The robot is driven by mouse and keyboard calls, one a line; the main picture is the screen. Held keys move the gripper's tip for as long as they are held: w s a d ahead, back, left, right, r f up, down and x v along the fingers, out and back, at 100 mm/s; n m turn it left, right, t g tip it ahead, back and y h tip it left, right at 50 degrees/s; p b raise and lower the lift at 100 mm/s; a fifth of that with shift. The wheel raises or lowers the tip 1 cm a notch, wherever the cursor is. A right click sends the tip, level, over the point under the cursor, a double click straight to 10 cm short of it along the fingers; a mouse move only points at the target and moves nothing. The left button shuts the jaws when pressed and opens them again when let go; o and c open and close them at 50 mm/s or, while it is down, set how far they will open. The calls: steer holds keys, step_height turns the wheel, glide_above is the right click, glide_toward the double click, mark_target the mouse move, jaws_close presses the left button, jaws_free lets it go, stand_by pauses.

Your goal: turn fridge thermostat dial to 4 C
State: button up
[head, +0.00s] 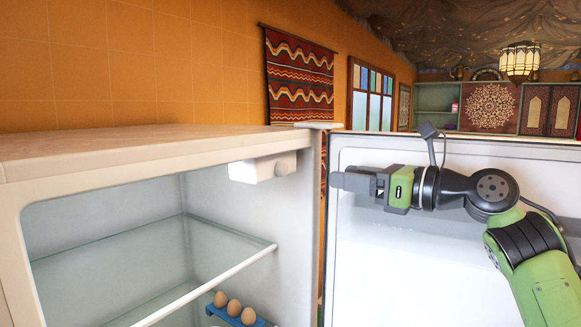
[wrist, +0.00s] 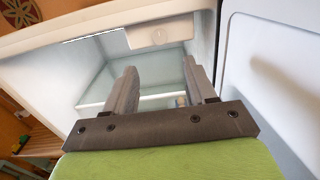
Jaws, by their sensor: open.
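The thermostat housing (head: 250,171) is a white box under the top of the open fridge (head: 95,150), on the inner right side. A small round dial (head: 282,169) shows faintly at its right end; I cannot read its marks. In the wrist view the housing (wrist: 140,38) is beyond the fingers, with the dial (wrist: 157,34) on its face. My gripper (head: 340,181) is to the right of the housing, in front of the open door, apart from it. In the wrist view my gripper (wrist: 158,66) is open, with nothing between its fingers.
The open fridge door (head: 400,275) stands behind my arm on the right. A glass shelf (head: 110,260) with a white front bar (head: 210,285) is below the housing. Three eggs (head: 234,308) sit in a blue holder (head: 212,311) lower down. Space between gripper and housing looks clear.

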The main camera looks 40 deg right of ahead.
mark_target(285, 168)
steer(key=p+x, duration=0.1)
steer(key=x, duration=1.2)
steer(key=shift+a+p, duration=0.1)
steer(key=shift+p, duration=0.3)
steer(key=c, duration=1)
steer(key=shift+m, duration=1.6)
steer(key=shift+c, duration=0.2)
steer(key=o, duration=1)
steer(key=shift+o, duration=0.2)
steer(key=b+v, duration=0.2)
steer(key=v, duration=1.4)
